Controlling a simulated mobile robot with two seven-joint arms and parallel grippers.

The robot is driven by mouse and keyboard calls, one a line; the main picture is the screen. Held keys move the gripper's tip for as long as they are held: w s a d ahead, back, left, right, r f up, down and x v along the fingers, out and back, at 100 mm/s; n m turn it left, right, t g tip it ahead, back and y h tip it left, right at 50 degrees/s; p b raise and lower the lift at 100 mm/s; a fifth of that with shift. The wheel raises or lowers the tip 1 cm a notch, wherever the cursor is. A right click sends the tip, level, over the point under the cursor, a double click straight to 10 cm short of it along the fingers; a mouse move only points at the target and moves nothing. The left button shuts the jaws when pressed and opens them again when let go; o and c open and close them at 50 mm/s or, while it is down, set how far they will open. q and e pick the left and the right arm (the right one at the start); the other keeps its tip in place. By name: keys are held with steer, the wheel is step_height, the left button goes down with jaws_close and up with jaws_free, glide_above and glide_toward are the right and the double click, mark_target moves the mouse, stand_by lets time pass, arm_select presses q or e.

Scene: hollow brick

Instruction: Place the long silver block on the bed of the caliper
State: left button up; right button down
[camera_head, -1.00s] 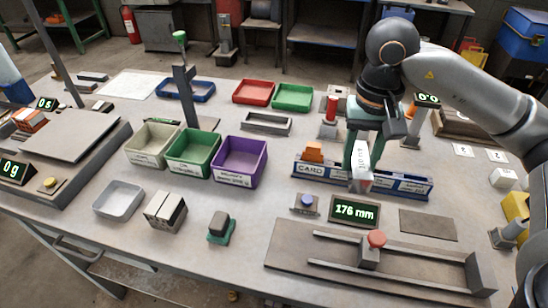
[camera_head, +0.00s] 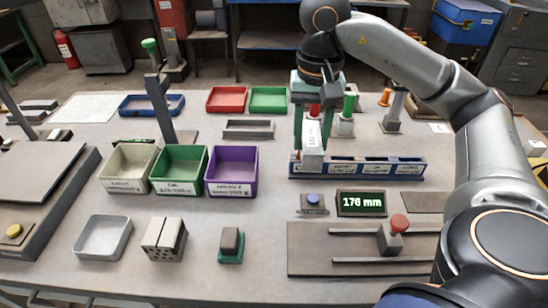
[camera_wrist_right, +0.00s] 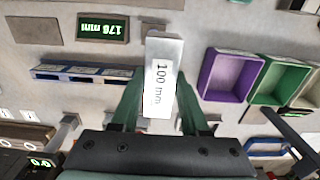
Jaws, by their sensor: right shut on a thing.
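The long silver block (camera_head: 312,152), labelled "100 mm" in the right wrist view (camera_wrist_right: 163,55), is held in my right gripper (camera_head: 312,135). The gripper's green fingers are shut on its sides, and it hangs in front of the left part of the blue compartment tray in the head view. The caliper's dark flat bed (camera_head: 312,262) lies at the lower right, with two rails and a red-knobbed slider (camera_head: 392,237). No block shows on the visible bed. My right arm covers the bed's right end. The caliper display (camera_head: 362,203) reads 176 mm. My left gripper is out of view.
The blue compartment tray (camera_head: 415,172) stands behind the display. A blue-buttoned box (camera_head: 313,205) sits left of the display. Cream, green and purple bins (camera_head: 231,190) stand to the left. A grey tray (camera_head: 85,255), grey blocks (camera_head: 158,252) and a green-based block (camera_head: 231,257) sit nearer the front.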

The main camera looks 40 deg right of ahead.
steer(key=w+d+f+b, duration=0.1)
steer(key=w+f, duration=0.3)
steer(key=w, duration=0.4)
glide_above(274, 159)
steer(key=s, duration=0.1)
step_height(274, 159, down, 4)
steer(key=shift+f, duration=0.25)
steer(key=shift+w+f, duration=0.5)
steer(key=shift+f, duration=0.15)
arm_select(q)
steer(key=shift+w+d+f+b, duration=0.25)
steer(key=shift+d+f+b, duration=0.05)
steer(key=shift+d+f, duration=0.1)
arm_select(e)
steer(key=shift+d+f, duration=0.1)
steer(key=shift+f, duration=1.4)
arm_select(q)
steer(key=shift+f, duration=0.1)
arm_select(e)
steer(key=shift+f, duration=0.15)
steer(key=shift+c, duration=2)
jaws_free()
